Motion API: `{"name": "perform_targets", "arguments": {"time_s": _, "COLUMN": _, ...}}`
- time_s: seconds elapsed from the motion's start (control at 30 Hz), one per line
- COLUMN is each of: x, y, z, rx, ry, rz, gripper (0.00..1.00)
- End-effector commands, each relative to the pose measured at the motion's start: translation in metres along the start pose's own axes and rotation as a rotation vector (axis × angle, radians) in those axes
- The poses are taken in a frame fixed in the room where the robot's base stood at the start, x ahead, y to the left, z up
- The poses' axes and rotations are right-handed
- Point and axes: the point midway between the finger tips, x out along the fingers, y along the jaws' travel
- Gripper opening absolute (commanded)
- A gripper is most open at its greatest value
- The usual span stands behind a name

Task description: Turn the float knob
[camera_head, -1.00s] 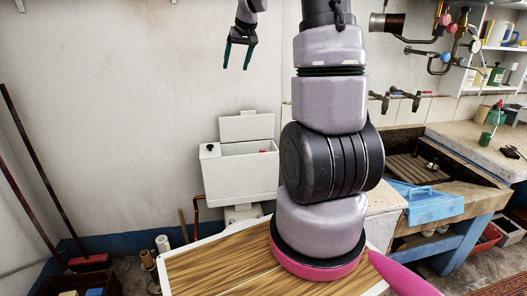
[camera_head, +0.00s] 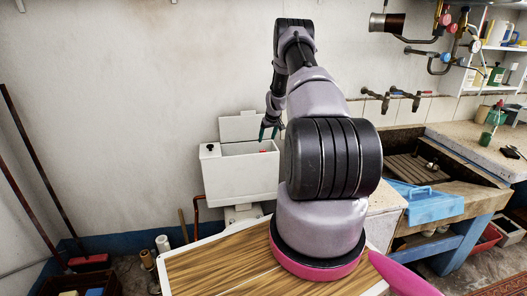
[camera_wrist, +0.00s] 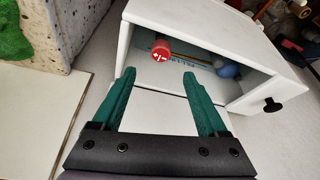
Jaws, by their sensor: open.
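The float knob (camera_wrist: 161,50) is a small red cylinder with white marks on its end, inside the open white cistern (camera_wrist: 210,25) in the wrist view. A thin rod runs from it toward a blue float ball (camera_wrist: 228,71). In the head view the cistern (camera_head: 240,178) stands against the wall with its lid raised behind, and a little red of the knob (camera_head: 263,151) shows. My gripper (camera_wrist: 159,75) is open and empty, its green fingers pointing toward the cistern opening with the knob ahead between them. In the head view my gripper (camera_head: 269,134) is at the cistern's top.
A black knob (camera_wrist: 272,104) sticks out from the cistern's outer wall. A stone washtrough (camera_head: 440,165) and a blue container (camera_head: 428,203) stand at the right. Wall taps (camera_head: 390,96) are above the trough. The wall left of the cistern is clear.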

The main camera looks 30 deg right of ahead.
Motion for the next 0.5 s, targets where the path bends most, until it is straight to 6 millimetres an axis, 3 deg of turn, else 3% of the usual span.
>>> {"name": "perform_targets", "arguments": {"time_s": 0.5, "x": 0.088, "y": -0.001, "z": 0.000, "rx": 0.000, "ry": -0.001, "rz": 0.000, "gripper": 0.76}}
